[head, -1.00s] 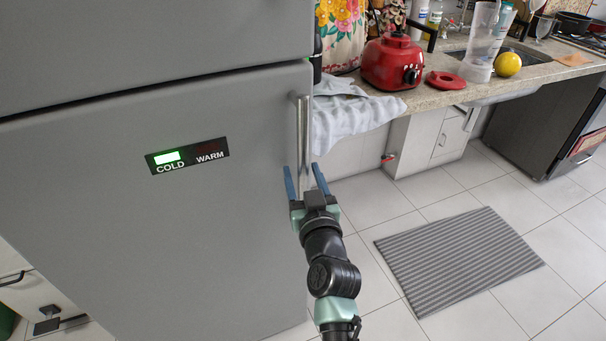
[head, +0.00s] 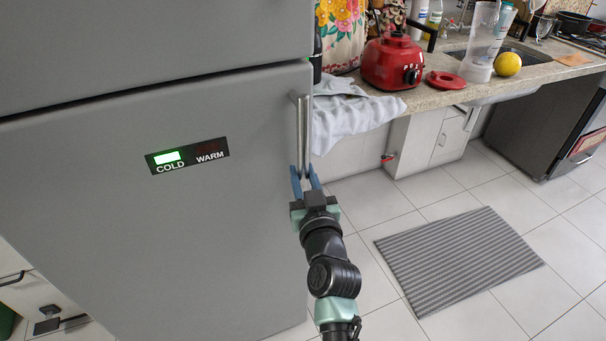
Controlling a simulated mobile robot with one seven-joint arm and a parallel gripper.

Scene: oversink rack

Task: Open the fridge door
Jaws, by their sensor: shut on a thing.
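The grey fridge door (head: 190,230) fills the left of the head view and is closed. A small panel (head: 187,155) on it reads COLD and WARM, with the COLD side lit. The door's upright metal handle (head: 303,130) is near the door's right edge. My gripper (head: 305,176) is at the lower part of the handle, with its blue fingers shut on it. The handle's lower end is partly hidden by the fingers.
A counter (head: 435,93) at the upper right holds a red blender base (head: 391,62), a yellow fruit (head: 507,64) and a cloth (head: 345,118) hanging over its edge. A striped mat (head: 459,259) lies on the tiled floor. The floor right of the fridge is otherwise free.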

